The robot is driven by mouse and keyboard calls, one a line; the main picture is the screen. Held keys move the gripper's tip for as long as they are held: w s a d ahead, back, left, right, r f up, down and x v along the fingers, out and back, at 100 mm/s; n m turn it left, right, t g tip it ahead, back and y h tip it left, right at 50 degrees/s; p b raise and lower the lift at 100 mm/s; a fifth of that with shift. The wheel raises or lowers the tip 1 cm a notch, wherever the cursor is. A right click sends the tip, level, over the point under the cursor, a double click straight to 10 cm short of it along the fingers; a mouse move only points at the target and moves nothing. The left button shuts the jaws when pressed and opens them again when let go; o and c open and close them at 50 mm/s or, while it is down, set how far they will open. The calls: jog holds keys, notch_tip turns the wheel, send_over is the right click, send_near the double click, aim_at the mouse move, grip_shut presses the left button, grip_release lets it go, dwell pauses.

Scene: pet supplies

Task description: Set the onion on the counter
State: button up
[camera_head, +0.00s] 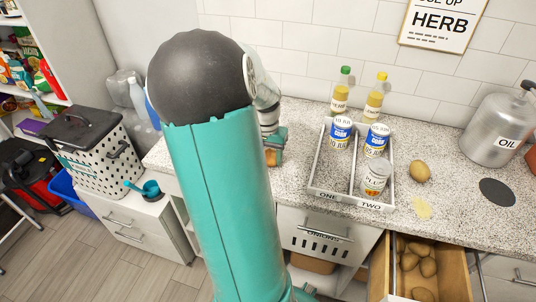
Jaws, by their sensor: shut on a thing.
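My gripper (277,146) is over the left part of the speckled counter (290,185), partly hidden behind my teal arm. It is shut on a small orange-brown thing, which looks like the onion (270,157); only part of it shows. The onion is at or just above the counter top; I cannot tell whether it touches.
A white two-part tray (348,199) with several cans and bottles stands right of my gripper. A potato (419,171) lies right of it, near a metal oil can (495,128). An open drawer (452,282) of potatoes juts out below. The front strip of counter left of the tray is clear.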

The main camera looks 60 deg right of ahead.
aim_at(267, 152)
jog(key=o, duration=1)
jog(key=shift+o, duration=0.2)
notch_tip(267, 152, up, 12)
jog(key=shift+w+r, duration=0.15)
jog(key=shift+w, duration=0.05)
jog(key=shift+a, duration=0.1)
jog(key=w+a+r+n+t, duration=0.1)
jog(key=w+a+r+n, duration=0.2)
jog(key=a, duration=0.7)
jog(key=w+a+n+t, duration=0.2)
jog(key=w+a+n, duration=0.2)
jog(key=a, duration=0.6)
jog(key=w+a+r+n+t, duration=0.1)
jog(key=w+a+r+n, duration=0.2)
jog(key=a, duration=0.7)
jog(key=s+a+n+t, duration=0.1)
jog(key=a+n, duration=0.2)
jog(key=a, duration=0.2)
jog(key=s+a+f+n+t, duration=0.1)
jog(key=s+a+n, duration=0.1)
jog(key=a, duration=0.4)
jog(key=shift+s+a+n, duration=0.2)
jog(key=shift+s+n, duration=0.1)
jog(key=shift+n, duration=0.4)
jog(key=shift+f, duration=0.1)
